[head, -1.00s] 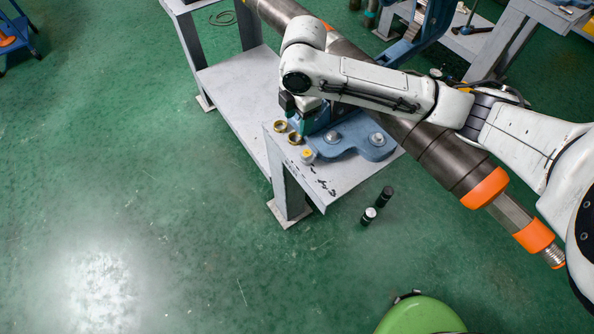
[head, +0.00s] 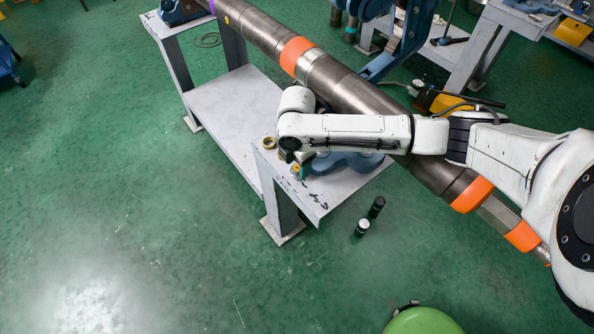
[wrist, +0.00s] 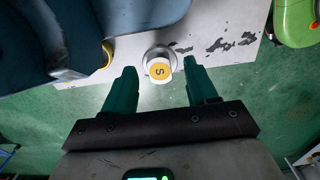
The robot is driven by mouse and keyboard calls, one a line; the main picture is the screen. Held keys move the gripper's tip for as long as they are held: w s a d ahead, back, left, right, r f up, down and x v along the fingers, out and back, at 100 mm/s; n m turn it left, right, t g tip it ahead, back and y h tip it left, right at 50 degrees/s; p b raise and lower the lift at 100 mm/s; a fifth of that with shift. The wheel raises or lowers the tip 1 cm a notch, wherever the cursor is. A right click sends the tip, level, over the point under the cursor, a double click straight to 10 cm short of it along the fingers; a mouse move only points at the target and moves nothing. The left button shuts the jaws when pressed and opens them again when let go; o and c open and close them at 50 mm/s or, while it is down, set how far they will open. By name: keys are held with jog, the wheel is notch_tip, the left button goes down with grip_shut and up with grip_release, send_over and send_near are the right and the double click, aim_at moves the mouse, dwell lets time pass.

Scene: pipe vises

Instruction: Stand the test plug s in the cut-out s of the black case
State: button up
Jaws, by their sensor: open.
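The test plug s (wrist: 160,70) stands on the bench top in the wrist view. It is a pale metal plug with a wider round base and a yellow top marked S. My gripper (wrist: 160,80) is open, with one green finger on each side of the plug and visible gaps between. I cannot tell how far above the bench the fingertips are. In the head view my gripper (head: 296,168) is at the bench's near end, mostly covering the plug. The black case and its cut-out are not in view.
The grey bench (head: 330,190) has a blue vise base (head: 345,162) and a brass ring (head: 269,143) close to my gripper. A long dark pipe (head: 345,85) runs above it. Two dark cylinders (head: 376,207) (head: 362,228) stand on the floor.

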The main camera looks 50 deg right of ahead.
jog(key=shift+f, duration=0.45)
grip_shut()
